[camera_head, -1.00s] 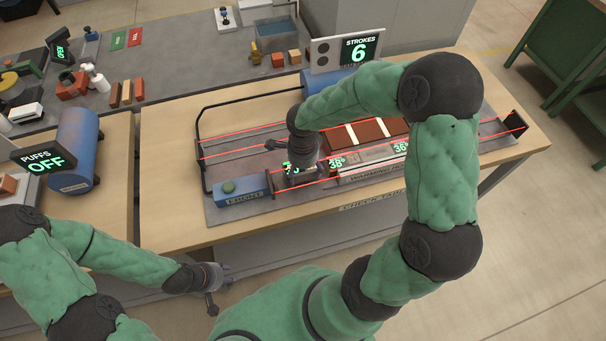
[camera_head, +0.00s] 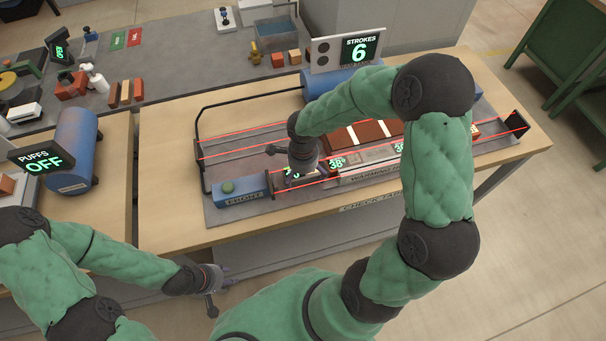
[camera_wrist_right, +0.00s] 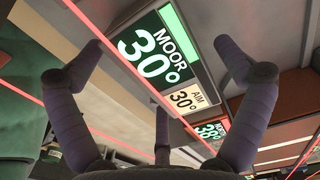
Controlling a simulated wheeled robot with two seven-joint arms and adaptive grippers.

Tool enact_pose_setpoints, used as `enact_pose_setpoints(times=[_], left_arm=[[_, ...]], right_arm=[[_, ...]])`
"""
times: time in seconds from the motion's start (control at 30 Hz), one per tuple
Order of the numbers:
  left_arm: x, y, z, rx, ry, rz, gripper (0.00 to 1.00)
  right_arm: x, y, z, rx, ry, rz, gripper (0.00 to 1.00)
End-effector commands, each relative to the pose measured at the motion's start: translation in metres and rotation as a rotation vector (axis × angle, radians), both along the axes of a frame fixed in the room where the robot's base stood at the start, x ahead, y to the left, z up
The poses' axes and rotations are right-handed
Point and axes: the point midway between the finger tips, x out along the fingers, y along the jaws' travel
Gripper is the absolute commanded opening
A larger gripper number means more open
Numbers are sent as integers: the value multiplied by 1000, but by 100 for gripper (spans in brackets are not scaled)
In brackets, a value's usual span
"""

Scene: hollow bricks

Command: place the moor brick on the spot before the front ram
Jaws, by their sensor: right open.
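My right gripper (camera_head: 293,172) is open, low over the left part of the grey bench unit, and its fingers (camera_wrist_right: 163,85) are spread in the right wrist view. Between and beyond them is a dark display (camera_wrist_right: 150,50) reading MOOR 30°, with a small AIM 30° plate. I cannot tell the moor brick itself apart. A blue box (camera_head: 240,190) labelled FRONT, with a green button, stands left of the right gripper. The spot before the front ram cannot be made out; the right gripper hides part of that area. My left gripper (camera_head: 216,288) is open and empty, away from the bench unit.
Red beams (camera_head: 235,152) run along the unit. A brown brick with white bands (camera_head: 371,132) lies right of my right gripper, behind the warming strip (camera_head: 372,174). A black rail (camera_head: 198,150) stands at left.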

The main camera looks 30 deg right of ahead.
Motion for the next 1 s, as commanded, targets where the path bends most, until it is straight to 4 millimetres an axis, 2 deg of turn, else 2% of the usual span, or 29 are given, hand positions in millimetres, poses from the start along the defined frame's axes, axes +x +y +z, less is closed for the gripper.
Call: enact_pose_setpoints(times=[0.2, 0.7, 0.83, 1.0], left_arm=[[0, 0, 6, 0, 0, 0, 40], [0, 0, 25, 0, 0, 0, 40], [0, 0, 28, 0, 0, 0, 40], [0, 0, 29, 0, 0, 0, 40]], right_arm=[[1, 0, 7, 0, -2, 0, 100], [1, 0, 100, 0, -3, 0, 100], [0, 0, 115, 0, -2, 0, 100], [0, 0, 123, 0, 0, 1, 100]])
